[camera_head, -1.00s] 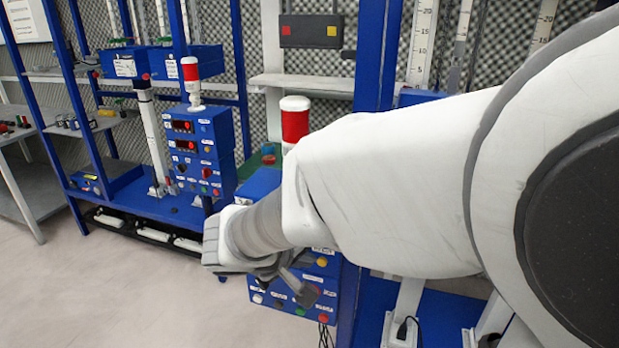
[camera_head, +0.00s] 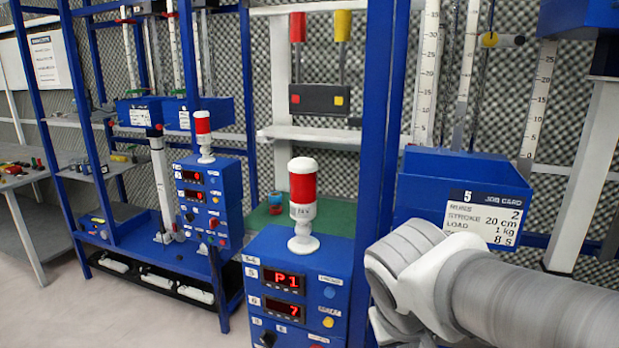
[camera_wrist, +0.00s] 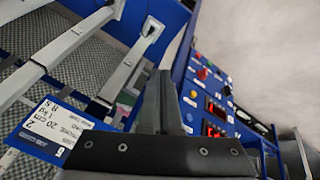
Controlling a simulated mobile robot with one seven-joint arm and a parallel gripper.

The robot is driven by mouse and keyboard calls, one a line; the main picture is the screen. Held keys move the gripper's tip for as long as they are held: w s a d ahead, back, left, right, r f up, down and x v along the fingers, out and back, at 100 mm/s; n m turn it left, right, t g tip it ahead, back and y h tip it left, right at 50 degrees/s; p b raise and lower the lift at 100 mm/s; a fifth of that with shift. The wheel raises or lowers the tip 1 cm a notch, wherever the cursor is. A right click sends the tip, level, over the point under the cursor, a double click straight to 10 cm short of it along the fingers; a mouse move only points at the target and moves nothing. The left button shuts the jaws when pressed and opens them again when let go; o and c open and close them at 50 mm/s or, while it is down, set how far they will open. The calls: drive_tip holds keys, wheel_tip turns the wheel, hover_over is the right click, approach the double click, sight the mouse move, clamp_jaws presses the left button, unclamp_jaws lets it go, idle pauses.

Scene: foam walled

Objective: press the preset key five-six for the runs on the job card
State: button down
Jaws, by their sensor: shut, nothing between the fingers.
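The blue control box (camera_head: 262,243) stands at the front middle with a red-and-white lamp on top. Its red displays (camera_head: 289,280) read P1 and 7. Small labelled keys and knobs sit around them; the labels are too small to read surely. The job card (camera_head: 485,218) on a blue block at right shows 2, stroke 20 cm, load 1 kg and 8 s. It also shows sideways in the wrist view (camera_wrist: 45,133). My gripper (camera_wrist: 163,78) is shut and empty in the wrist view, apart from the box. In the head view its fingertips are hidden; my wrist is right of the box.
A second blue control box (camera_head: 208,195) with a lamp stands farther left. A blue upright post (camera_head: 378,120) rises between the front box and the card's block. White rulers (camera_head: 425,75) stand behind the block. A grey side table (camera_head: 20,178) is at far left.

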drive_tip(key=s+r+m+t+y+p, duration=0.1)
drive_tip(key=s+r+y, duration=0.1)
drive_tip(key=s, duration=0.4)
drive_tip(key=shift+d+r+y, duration=0.3)
drive_tip(key=shift+r, duration=0.4)
drive_tip(key=shift+w, duration=0.1)
idle(1.3)
